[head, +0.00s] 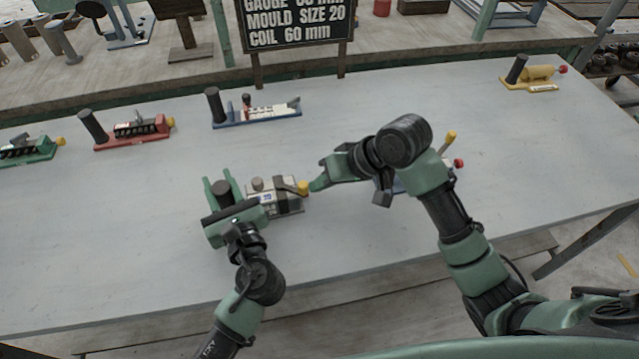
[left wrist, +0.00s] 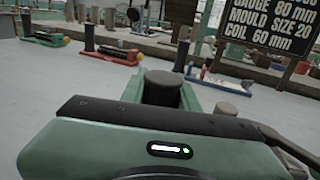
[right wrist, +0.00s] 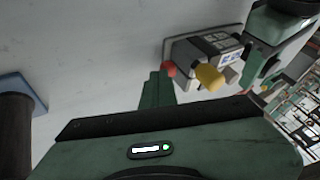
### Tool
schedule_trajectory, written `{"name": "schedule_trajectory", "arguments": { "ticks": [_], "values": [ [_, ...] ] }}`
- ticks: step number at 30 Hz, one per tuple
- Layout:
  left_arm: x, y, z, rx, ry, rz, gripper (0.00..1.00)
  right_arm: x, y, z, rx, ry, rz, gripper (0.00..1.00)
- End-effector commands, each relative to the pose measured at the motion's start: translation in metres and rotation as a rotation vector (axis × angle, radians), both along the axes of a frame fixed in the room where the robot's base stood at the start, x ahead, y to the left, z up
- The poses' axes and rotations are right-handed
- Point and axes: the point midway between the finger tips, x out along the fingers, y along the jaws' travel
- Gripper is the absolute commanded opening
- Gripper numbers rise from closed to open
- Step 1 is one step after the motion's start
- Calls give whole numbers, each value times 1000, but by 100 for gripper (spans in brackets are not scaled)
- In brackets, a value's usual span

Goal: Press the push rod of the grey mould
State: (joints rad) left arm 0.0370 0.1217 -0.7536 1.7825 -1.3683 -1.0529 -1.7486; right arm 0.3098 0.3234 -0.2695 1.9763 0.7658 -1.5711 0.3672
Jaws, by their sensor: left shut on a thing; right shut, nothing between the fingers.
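The grey mould (head: 262,197) is a small block on a plate near the middle of the table. My left gripper (head: 219,187) is shut on its upright dark post (left wrist: 161,88). The mould's yellow-tipped lever (head: 303,187) points right; its yellow end (right wrist: 210,77) also shows in the right wrist view. A red knob (right wrist: 168,69), apparently the push rod's end, sticks out beside it and is hidden in the head view. My right gripper (head: 316,184) is shut and empty. Its fingertips are close to the red knob; I cannot tell whether they touch.
A mould with a red knob (head: 459,163) stands partly behind my right arm. Blue (head: 257,115), red (head: 132,134), green (head: 29,150) and yellow (head: 538,75) moulds line the back. A sign (head: 297,20) reads "MOULD SIZE 20, COIL 60 mm". The table's front is clear.

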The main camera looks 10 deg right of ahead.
Motion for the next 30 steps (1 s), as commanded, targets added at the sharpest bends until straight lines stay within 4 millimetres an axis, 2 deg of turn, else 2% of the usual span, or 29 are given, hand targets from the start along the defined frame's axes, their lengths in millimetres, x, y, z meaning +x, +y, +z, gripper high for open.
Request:
{"name": "schedule_trajectory", "arguments": {
  "ticks": [1, 6, 12, 18, 28, 29, 30],
  "values": [
    [-1, -1, -7, -1, 14, -3, 0, -2, -6, 8, -3, -5, -2, 0],
    [-1, -1, -7, -2, 14, -2, 0, -14, -25, 35, -7, -6, -6, 0],
    [-1, 0, -7, -2, 14, -1, 0, -25, -41, 59, -8, -4, -8, 0],
    [-1, 0, -7, -2, 14, -1, 0, -29, -46, 67, -8, -3, -9, 0],
    [-1, 0, -7, -2, 14, -1, 0, -29, -46, 67, -8, -2, -10, 0],
    [-1, 0, -7, -2, 14, -1, 35, -29, -46, 67, -8, -2, -10, 0],
    [-1, 0, -7, -2, 13, -1, 46, -29, -46, 67, -8, -2, -10, 0]
  ]
}}
